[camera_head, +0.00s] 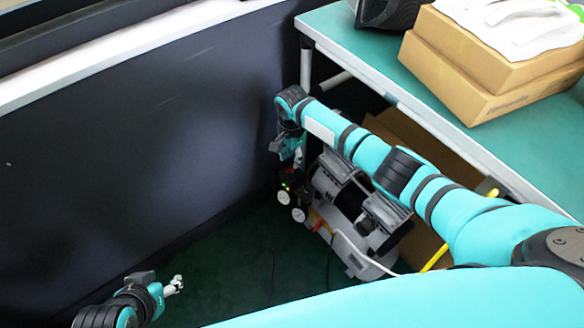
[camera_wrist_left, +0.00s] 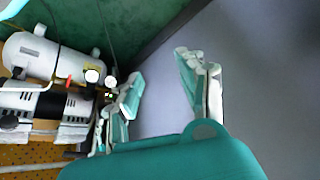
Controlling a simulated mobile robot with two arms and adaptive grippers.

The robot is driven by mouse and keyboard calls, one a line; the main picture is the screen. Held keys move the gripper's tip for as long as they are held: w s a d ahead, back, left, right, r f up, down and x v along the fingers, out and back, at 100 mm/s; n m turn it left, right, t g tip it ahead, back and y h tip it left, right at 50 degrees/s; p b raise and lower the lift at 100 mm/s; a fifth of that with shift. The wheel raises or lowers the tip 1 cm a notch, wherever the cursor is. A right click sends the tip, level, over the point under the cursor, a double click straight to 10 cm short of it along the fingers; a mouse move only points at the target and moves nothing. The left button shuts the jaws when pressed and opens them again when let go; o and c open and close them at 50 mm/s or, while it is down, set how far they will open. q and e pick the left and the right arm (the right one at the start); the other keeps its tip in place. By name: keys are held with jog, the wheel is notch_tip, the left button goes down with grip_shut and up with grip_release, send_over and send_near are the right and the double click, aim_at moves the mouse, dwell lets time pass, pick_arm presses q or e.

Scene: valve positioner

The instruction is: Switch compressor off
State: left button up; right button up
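The compressor (camera_head: 350,205) stands on the floor under the table edge, with two round white gauges (camera_head: 284,198) and a small dark box with lights (camera_head: 287,183) at its near left end. It also shows at the left of the left wrist view (camera_wrist_left: 50,60).
A dark wall (camera_head: 130,130) runs along the left. The green-topped table (camera_head: 350,38) at the right bears cardboard boxes (camera_head: 480,75). A white hose (camera_head: 350,245) and a yellow hose (camera_head: 435,258) run by the compressor. The floor (camera_head: 235,265) between my grippers is clear.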

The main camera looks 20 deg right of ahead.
aim_at(292, 170)
notch_tip(292, 170, down, 4)
jog(key=shift+f+b, duration=0.1)
jog(key=shift+b, duration=0.7)
pick_arm(q)
jog(key=w+d+r+t+h, duration=0.1)
jog(key=w+d+r+t, duration=0.1)
jog(key=w+r+t, duration=0.3)
jog(key=w, duration=0.3)
jog(key=shift+d, duration=0.4)
pick_arm(e)
jog(key=shift+c, duration=0.2)
grip_shut()
